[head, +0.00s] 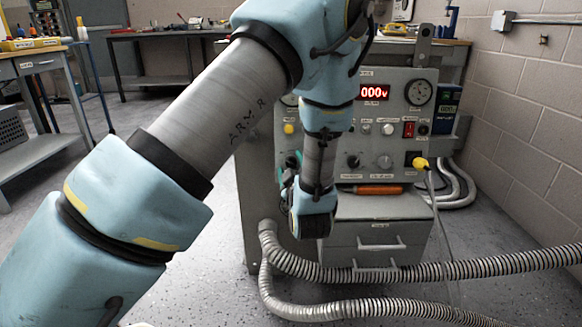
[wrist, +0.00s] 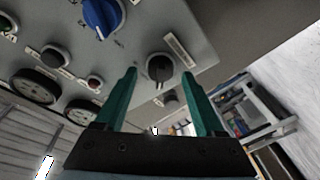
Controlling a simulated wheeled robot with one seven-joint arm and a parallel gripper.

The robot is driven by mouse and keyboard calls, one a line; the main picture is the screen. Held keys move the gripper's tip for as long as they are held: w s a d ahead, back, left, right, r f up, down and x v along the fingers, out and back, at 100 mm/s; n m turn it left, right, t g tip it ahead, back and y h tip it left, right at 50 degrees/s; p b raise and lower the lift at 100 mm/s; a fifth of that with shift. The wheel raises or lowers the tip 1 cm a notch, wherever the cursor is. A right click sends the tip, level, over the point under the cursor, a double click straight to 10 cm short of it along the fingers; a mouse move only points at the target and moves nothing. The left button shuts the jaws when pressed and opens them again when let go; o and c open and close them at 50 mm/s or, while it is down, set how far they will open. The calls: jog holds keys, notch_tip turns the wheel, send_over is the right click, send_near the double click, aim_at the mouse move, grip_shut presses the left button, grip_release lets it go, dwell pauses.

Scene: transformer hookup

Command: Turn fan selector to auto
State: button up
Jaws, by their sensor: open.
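A round black knob (wrist: 160,67) with a light pointer line sits on the grey panel (wrist: 215,60), beside a small label plate too blurred to read. I cannot confirm that it is the fan selector. My gripper (wrist: 159,75) is open, its two teal fingers on either side of this knob in the wrist view, with gaps between; I cannot tell how deep they reach. In the head view, my gripper (head: 289,168) is at the left side of the panel, partly behind my arm, and the knob there is hidden.
In the wrist view, a large blue knob (wrist: 102,16), another dark knob (wrist: 170,101) and round gauges (wrist: 36,87) are nearby. In the head view, the cabinet has a red display (head: 374,92), a yellow plug (head: 420,163) and an orange-handled tool (head: 378,190). Ribbed hoses (head: 400,272) cross in front.

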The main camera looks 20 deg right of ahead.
jog(key=shift+c, duration=0.3)
grip_shut()
dwell(0.5)
jog(key=m+h, duration=0.1)
jog(key=m, duration=0.4)
jog(key=shift+h+p, duration=0.3)
jog(key=shift+h, duration=0.1)
jog(key=m+h+p, duration=0.1)
jog(key=m, duration=0.4)
jog(key=shift+m+h, duration=0.3)
jog(key=shift+m, duration=0.1)
